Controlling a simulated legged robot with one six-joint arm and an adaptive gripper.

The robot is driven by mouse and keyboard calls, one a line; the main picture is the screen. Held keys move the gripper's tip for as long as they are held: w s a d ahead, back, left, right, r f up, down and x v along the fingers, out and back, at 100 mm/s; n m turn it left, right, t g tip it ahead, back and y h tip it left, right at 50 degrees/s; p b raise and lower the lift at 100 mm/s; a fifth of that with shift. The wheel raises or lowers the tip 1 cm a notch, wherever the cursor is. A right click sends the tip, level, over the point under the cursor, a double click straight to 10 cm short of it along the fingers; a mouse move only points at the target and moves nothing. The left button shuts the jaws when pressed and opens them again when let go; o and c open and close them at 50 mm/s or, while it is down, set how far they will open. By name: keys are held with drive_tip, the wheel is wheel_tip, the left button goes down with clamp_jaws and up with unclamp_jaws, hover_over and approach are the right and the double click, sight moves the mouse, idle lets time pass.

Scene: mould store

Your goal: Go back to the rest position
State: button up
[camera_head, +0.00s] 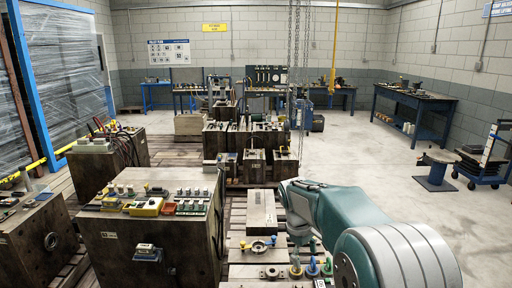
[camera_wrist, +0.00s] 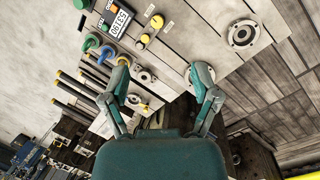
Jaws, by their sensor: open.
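My teal arm reaches forward from the lower right in the head view, with its end above the pallet slats (camera_head: 240,215). In the wrist view my gripper (camera_wrist: 162,78) has its two fingers spread well apart with nothing held between them. Beyond the fingers lies a light panel (camera_wrist: 190,30) with round fittings and a yellow-knobbed part (camera_wrist: 157,22). A counter or label marked with digits (camera_wrist: 115,18) is at the upper left. In the head view the fingers are hard to make out behind the arm.
A large dark mould block (camera_head: 150,245) with small fittings on top stands left of my arm. A grey box (camera_head: 262,212) lies on the pallet close to the arm. Chains (camera_head: 294,60) hang behind it. Open floor (camera_head: 400,200) lies to the right, with a blue spool stand (camera_head: 436,172).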

drive_tip(key=s+d+r+m+t+y, duration=0.1)
drive_tip(key=s+r+m+t, duration=0.1)
drive_tip(key=s+r, duration=0.4)
drive_tip(key=s+d+r+m+t, duration=0.15)
drive_tip(key=s+r, duration=0.25)
drive_tip(key=s, duration=0.5)
drive_tip(key=s+f+m+t, duration=0.1)
drive_tip(key=s+m, duration=0.1)
drive_tip(key=s, duration=0.5)
drive_tip(key=s+m+t+y, duration=0.1)
drive_tip(key=s+m, duration=0.1)
drive_tip(key=s, duration=0.5)
drive_tip(key=shift+f, duration=0.35)
drive_tip(key=shift+a+m+t, duration=0.1)
drive_tip(key=shift+m+t, duration=0.15)
drive_tip(key=shift+c, duration=0.3)
